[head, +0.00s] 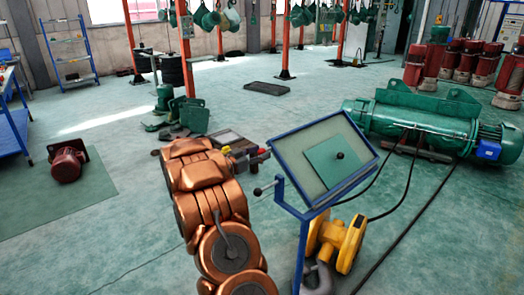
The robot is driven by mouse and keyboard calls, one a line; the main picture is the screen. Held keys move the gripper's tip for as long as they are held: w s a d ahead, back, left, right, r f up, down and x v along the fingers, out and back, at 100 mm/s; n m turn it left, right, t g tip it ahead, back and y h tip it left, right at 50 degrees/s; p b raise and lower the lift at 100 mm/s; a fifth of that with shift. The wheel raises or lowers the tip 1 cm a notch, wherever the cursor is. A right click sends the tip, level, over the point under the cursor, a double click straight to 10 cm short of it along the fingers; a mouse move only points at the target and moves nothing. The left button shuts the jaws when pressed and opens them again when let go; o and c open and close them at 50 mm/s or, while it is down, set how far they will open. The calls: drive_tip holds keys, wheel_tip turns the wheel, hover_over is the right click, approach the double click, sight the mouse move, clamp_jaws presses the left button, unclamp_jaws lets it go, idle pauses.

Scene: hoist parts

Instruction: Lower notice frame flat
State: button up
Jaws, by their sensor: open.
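The notice frame (297,161) is a blue-rimmed panel that stands tilted on a blue post (303,250), right of the centre in the head view. A green square sheet (326,166) with a small dark knob (340,155) shows on its face. A short lever with a black ball end (258,191) sticks out to the left below the frame. My gripper (258,158) is small in the picture, just left of the frame's upper left corner. It is open and looks empty. My copper arm hides part of the gripper's near side. Contact with the frame cannot be made out.
A green hoist motor (420,122) lies behind the frame to the right, with black cables running across the floor. A yellow wheeled part (338,242) sits beside the post. A red motor (67,164) lies at left. The floor at front left is clear.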

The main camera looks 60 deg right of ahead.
drive_tip(key=shift+s+d, duration=0.2)
drive_tip(key=shift+d, duration=0.5)
clamp_jaws()
idle(0.3)
